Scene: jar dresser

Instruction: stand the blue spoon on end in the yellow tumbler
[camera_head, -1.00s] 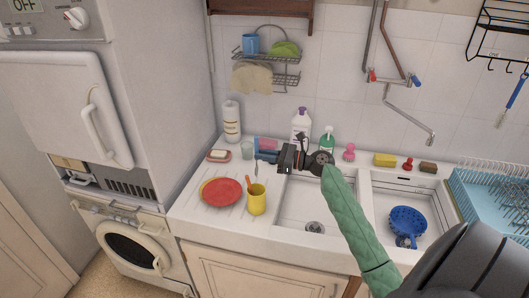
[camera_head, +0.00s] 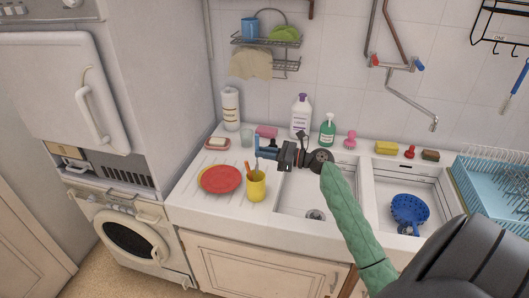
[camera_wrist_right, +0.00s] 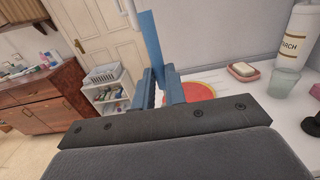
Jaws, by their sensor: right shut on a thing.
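The yellow tumbler (camera_head: 256,189) stands upright on the counter left of the sink, with a brown-orange stick-like thing (camera_head: 249,169) leaning out of it. My right gripper (camera_head: 262,154) is above the tumbler, its bluish fingers pointing left. It is shut on the blue spoon, whose thin greyish part (camera_head: 257,163) hangs down to the tumbler's rim in the head view. I cannot tell whether its lower end is inside. In the right wrist view, the blue handle (camera_wrist_right: 151,48) rises between the fingers (camera_wrist_right: 159,88). My left gripper is not in view.
A red plate (camera_head: 221,179) lies left of the tumbler, a soap dish (camera_head: 217,143) behind it.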

